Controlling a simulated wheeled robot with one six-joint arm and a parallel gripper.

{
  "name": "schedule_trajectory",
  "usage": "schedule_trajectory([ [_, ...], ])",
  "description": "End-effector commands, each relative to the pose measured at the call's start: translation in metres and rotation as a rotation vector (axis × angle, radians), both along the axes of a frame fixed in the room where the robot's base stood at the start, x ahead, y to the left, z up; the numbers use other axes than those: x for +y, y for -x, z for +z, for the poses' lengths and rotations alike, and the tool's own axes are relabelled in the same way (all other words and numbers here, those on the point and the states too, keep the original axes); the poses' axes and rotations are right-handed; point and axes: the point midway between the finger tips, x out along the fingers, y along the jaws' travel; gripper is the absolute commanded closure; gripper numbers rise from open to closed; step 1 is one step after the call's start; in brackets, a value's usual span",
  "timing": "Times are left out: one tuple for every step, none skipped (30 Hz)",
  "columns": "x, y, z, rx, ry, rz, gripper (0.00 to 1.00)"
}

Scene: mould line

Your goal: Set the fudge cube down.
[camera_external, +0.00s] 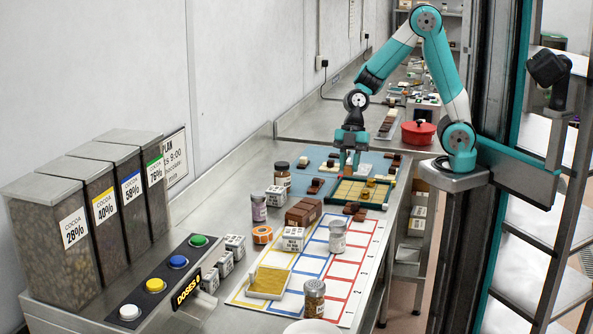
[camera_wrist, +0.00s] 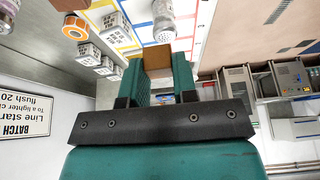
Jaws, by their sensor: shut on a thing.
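The fudge cube, a tan-brown block (camera_wrist: 157,57), shows between the fingertips in the wrist view. My gripper (camera_wrist: 158,72) is shut on it.
Chocolate bars (camera_external: 299,215) and a marked white cube (camera_external: 293,239) stand in front of the tray. A jar (camera_external: 337,237) stands on the coloured grid sheet (camera_external: 312,262). A dark-lidded jar (camera_external: 282,175) is left of the tray; a red pot (camera_external: 418,133) is behind.

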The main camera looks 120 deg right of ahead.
Motion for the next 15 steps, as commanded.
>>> schedule_trajectory([
  [0.001,0.002,-0.015,0.010,-0.006,0.000,0.95],
  [0.001,0.002,-0.023,0.010,-0.006,0.001,0.95],
  [0.001,0.001,-0.035,0.010,-0.006,0.001,0.95],
  [0.002,0.002,-0.043,0.011,-0.007,0.001,0.95],
  [0.002,0.002,-0.052,0.011,-0.007,0.001,0.95],
  [0.001,0.001,-0.063,0.011,-0.006,0.000,0.95],
  [0.002,0.002,-0.072,0.011,-0.006,0.000,0.95],
  [0.001,0.002,-0.080,0.011,-0.005,0.001,0.95],
  [0.001,0.001,-0.091,0.011,-0.006,0.000,0.95],
  [0.001,0.002,-0.099,0.010,-0.005,0.000,0.95],
  [0.002,0.002,-0.107,0.010,-0.005,0.000,0.95],
  [0.001,0.001,-0.116,0.009,-0.005,0.000,0.95],
  [0.001,0.001,-0.122,0.008,-0.004,0.000,0.95],
  [0.001,0.001,-0.128,0.007,-0.003,0.001,0.95],
  [0.001,0.001,-0.134,0.007,-0.003,0.001,0.95],
])
